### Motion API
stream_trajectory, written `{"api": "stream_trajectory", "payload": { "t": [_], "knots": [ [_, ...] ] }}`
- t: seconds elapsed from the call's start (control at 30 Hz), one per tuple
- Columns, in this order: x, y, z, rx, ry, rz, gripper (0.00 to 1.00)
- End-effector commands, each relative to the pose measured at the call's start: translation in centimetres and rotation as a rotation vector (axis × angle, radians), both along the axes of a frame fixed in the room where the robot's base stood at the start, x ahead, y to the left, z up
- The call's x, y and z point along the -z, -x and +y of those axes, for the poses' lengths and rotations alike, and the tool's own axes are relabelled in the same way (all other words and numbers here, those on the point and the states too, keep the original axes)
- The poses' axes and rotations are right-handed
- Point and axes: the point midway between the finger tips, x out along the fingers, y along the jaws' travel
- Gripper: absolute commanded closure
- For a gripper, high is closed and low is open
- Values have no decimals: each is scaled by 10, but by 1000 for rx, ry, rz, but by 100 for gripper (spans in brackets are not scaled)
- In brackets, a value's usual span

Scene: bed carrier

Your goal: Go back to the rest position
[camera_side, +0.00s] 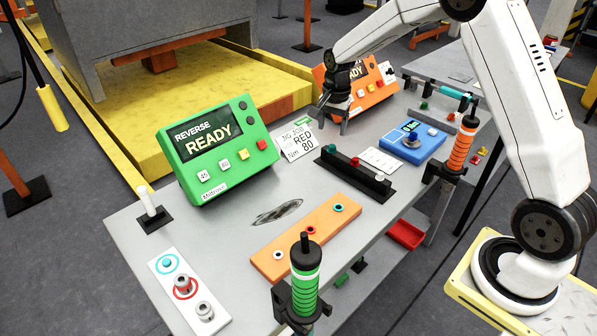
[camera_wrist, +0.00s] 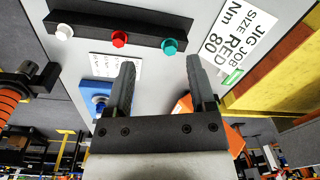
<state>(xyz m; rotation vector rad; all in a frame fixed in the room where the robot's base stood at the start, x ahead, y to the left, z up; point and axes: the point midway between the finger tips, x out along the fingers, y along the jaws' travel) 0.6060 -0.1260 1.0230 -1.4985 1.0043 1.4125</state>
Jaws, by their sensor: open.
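My gripper (camera_side: 334,118) is open and points down above the grey table (camera_side: 225,235). In the side view it hangs in front of the orange control box (camera_side: 372,88), close to the white job card (camera_side: 296,142). In the wrist view the two dark fingers of my gripper (camera_wrist: 160,66) are spread apart with nothing between them. Whether the fingertips touch anything below cannot be told. The black rack (camera_side: 340,170) with white, red and teal pieces lies ahead of the fingers; it also shows in the wrist view (camera_wrist: 90,27).
A green control box (camera_side: 217,147) reading READY stands at left. A blue box (camera_side: 424,146) and an orange strip (camera_side: 293,250) lie on the table. Green (camera_side: 304,285) and orange-handled (camera_side: 462,146) tools stand at the front edge. A red bin (camera_side: 406,235) sits below.

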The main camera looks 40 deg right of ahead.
Motion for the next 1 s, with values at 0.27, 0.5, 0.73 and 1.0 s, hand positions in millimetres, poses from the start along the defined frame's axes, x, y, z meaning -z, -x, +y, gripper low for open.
{"api": "stream_trajectory", "payload": {
  "t": [0.27, 0.5, 0.73, 1.0],
  "knots": [
    [-14, 49, 47, -346, 32, -47, 29],
    [-19, 99, 80, -641, 68, -85, 29],
    [-18, 154, 106, -920, 109, -118, 29],
    [-12, 204, 123, -1162, 152, -146, 29]
  ]
}}
